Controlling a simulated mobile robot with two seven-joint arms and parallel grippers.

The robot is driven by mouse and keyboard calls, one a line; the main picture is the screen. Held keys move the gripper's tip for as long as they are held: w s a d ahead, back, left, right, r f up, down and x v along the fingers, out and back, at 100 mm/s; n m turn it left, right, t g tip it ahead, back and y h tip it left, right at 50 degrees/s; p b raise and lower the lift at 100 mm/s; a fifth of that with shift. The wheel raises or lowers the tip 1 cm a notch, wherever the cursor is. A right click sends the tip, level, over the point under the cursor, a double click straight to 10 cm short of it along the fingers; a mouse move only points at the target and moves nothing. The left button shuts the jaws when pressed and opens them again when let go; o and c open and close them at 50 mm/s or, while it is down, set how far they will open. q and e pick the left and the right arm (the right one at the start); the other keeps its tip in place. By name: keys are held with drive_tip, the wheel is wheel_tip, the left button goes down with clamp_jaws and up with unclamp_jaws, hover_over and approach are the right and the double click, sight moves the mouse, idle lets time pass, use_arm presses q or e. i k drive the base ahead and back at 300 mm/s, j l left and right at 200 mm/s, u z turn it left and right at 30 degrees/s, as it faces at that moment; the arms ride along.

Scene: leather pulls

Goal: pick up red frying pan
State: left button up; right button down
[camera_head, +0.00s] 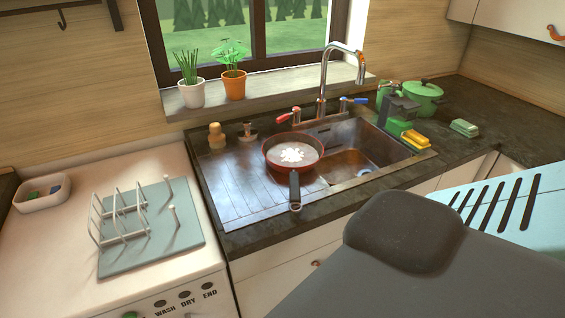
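The red frying pan (271,157) sits at the metal sink (234,196), at the left edge of the basin and partly over the drainboard. Its inside is grey with a white patch in the middle. Its dark handle (294,186) points toward me, with the end near the counter's front edge. Neither of my grippers shows in the head view. A large dark grey shape with a rounded block fills the lower right and hides part of the counter front.
A tap (324,85) with red and blue handles rises behind the pan. A white dish rack (120,215) stands left on a grey-blue mat. Green pots (424,98), a dark bottle and sponges stand right. Two potted plants line the sill. The drainboard's left part is clear.

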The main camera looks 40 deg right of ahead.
sight(292, 154)
drive_tip(key=z, duration=0.85)
